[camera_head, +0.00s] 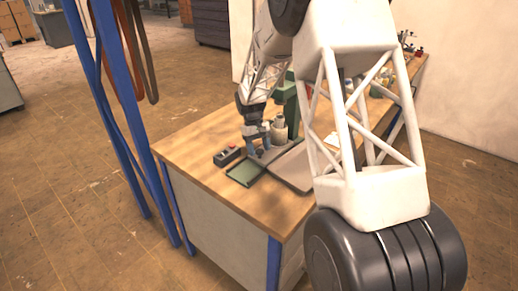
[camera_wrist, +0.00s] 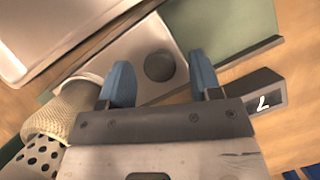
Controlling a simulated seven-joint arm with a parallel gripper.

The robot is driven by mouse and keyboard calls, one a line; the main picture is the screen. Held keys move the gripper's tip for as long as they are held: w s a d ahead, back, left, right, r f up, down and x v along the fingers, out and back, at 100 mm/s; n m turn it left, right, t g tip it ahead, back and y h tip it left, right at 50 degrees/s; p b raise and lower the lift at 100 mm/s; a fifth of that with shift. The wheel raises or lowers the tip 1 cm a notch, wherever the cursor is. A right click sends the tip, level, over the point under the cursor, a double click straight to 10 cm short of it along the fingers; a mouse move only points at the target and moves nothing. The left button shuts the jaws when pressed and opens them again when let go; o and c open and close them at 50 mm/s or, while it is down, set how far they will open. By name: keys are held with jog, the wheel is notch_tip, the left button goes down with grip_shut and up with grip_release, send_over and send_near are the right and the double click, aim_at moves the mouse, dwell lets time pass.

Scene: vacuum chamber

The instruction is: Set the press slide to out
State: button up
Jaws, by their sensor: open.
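My gripper (camera_head: 259,152) is over the workbench, low beside the green press (camera_head: 289,105). In the wrist view its two blue fingers (camera_wrist: 161,82) are spread apart with nothing held between them. A flat grey plate with a dark round knob or recess (camera_wrist: 159,66) shows between and beyond the fingertips; it looks like the press slide. I cannot tell whether the fingers touch it, or read the slide's position. A pale knurled cylinder (camera_wrist: 75,112) by the press is to the left of the fingers, partly hidden by my gripper.
A green tray (camera_head: 244,173) and a larger grey tray (camera_head: 292,168) lie close by on the wooden bench (camera_head: 205,135). A dark control box with a red button (camera_head: 227,156) stands left of my gripper. Blue posts (camera_head: 125,110) rise left of the bench. The bench's left part is clear.

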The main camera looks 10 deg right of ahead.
jog(key=shift+f, duration=0.15)
grip_shut()
jog(key=shift+s+a, duration=4.05)
jog(key=shift+c, duration=1.5)
grip_release()
jog(key=shift+s+a, duration=0.1)
jog(key=o, duration=0.3)
